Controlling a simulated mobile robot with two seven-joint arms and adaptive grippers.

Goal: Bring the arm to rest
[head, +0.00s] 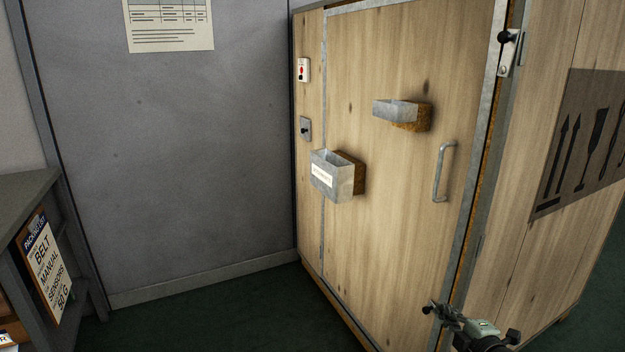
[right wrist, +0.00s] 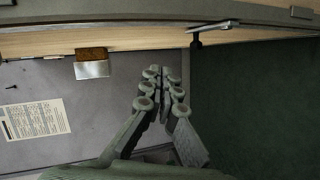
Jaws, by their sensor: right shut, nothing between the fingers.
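My right gripper (head: 436,310) is at the lower right of the head view, in front of the lower right part of the wooden dryer door (head: 400,250). Its fingers are shut and empty. In the right wrist view the fingertips (right wrist: 164,74) lie close together with nothing between them. Part of my right arm is cut off by the bottom edge of the head view. My left gripper is not in view.
The door has a grey handle (head: 440,172), two metal bins, the lower one (head: 333,178) labelled, and a top latch (head: 509,52). A brownish strip runs along its right edge. A grey table (head: 30,190) stands left. Dark green floor (head: 230,318) is clear.

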